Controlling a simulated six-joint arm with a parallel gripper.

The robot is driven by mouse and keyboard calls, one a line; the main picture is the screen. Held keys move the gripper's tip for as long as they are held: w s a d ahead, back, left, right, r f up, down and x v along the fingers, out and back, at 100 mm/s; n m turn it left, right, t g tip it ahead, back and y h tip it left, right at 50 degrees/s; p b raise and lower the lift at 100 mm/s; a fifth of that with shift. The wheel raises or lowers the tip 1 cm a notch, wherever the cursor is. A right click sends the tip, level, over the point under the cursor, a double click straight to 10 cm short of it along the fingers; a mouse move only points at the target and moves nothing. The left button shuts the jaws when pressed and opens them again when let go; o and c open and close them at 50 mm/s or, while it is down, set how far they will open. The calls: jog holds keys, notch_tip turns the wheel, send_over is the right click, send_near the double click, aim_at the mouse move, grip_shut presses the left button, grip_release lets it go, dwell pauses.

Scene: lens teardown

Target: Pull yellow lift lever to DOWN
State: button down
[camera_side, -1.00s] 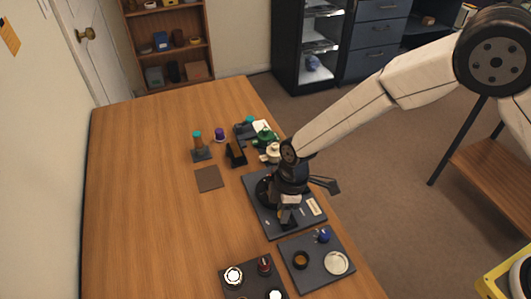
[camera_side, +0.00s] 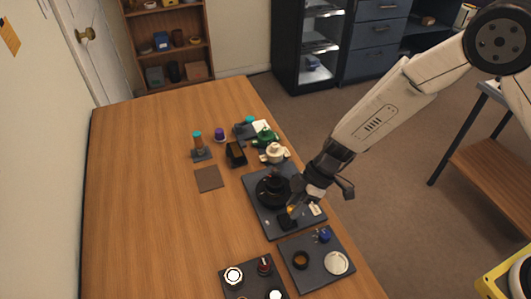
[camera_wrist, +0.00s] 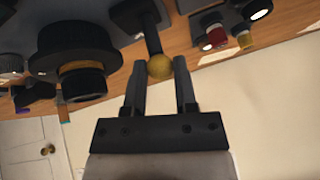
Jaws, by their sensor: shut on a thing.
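The yellow ball knob of the lift lever (camera_wrist: 160,67) sits between the two fingertips of my gripper (camera_wrist: 159,75) in the wrist view. My gripper is shut on this knob. The lever's dark shaft runs from the knob to a dark block (camera_wrist: 135,14). In the side view, my gripper (camera_side: 294,209) is at the right part of the dark base plate (camera_side: 262,218), and a bit of the yellow knob (camera_side: 291,210) shows beside it. A black round lens part (camera_side: 273,189) stands on the same plate, and it also shows in the wrist view (camera_wrist: 78,65). The DOWN mark cannot be read.
A dark tray (camera_side: 318,278) with a brown ring and a pale disc lies in front of the plate. Another dark tray (camera_side: 240,262) with knobs is at the front left. Cream (camera_side: 275,153) and green (camera_side: 264,136) parts stand behind. The table's left half is clear.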

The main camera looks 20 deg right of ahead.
jog(key=shift+d+f+y, duration=0.3)
jog(key=shift+d+y, duration=0.45)
jog(key=shift+y, duration=0.4)
jog(key=shift+d+f+y, duration=0.3)
jog(key=shift+d+y, duration=0.4)
jog(key=shift+y, duration=0.45)
jog(key=shift+c, duration=2)
grip_release()
jog(key=shift+d+r, duration=0.1)
jog(key=v, duration=0.7)
jog(key=shift+d, duration=0.25)
jog(key=shift+r, duration=0.1)
